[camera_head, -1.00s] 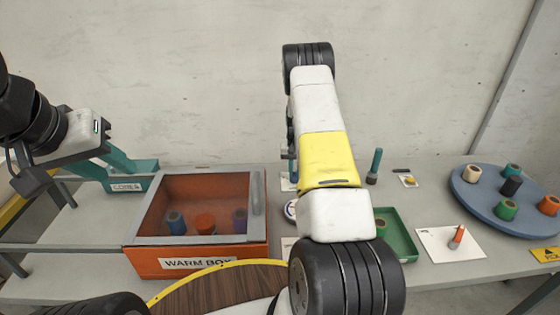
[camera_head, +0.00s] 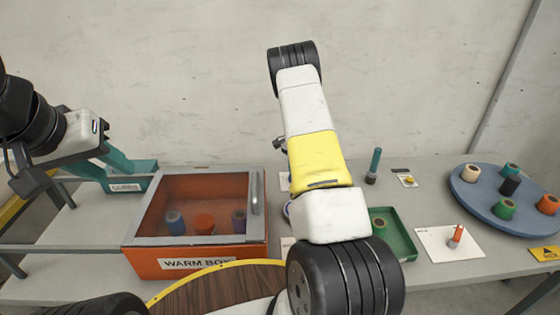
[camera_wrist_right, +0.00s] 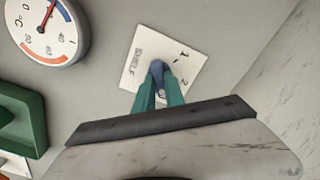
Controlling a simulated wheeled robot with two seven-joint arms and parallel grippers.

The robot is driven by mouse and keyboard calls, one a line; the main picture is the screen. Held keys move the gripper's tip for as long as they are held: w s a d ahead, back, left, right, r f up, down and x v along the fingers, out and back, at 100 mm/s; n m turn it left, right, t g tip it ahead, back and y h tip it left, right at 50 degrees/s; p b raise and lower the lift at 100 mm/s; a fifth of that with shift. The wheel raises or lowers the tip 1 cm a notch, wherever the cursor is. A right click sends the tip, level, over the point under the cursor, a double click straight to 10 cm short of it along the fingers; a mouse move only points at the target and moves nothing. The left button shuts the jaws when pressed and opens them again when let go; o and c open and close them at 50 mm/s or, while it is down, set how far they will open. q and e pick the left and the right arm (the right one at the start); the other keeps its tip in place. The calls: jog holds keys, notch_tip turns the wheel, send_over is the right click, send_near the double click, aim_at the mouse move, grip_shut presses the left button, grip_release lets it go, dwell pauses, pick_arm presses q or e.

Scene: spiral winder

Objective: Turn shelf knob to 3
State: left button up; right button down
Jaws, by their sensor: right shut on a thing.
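The white plate marked SHELF (camera_wrist_right: 136,62) shows in the right wrist view, with the figures 1 and 2 visible on its right side; no 3 can be seen. The dark blue shelf knob (camera_wrist_right: 156,68) stands on the plate. My right gripper (camera_wrist_right: 158,88) has its teal fingers shut on the knob, and they hide the plate's lower part. Which figure the knob points at cannot be told. In the head view my right forearm hides the knob. My left gripper (camera_head: 112,160) is at the left, by the teal bin marked CONES (camera_head: 125,187); its fingers blend with the bin.
A round dial gauge (camera_wrist_right: 46,28) and a green part (camera_wrist_right: 22,115) lie left of the plate. The orange warm box (camera_head: 196,260) holds several spools. A green tray (camera_head: 402,243), a white card (camera_head: 435,250) and a blue round board (camera_head: 470,200) with spools are at right.

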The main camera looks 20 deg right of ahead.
jog(key=shift+m, duration=0.6)
jog(key=c, duration=1.4)
grip_release()
jog(key=shift+r, duration=3.9)
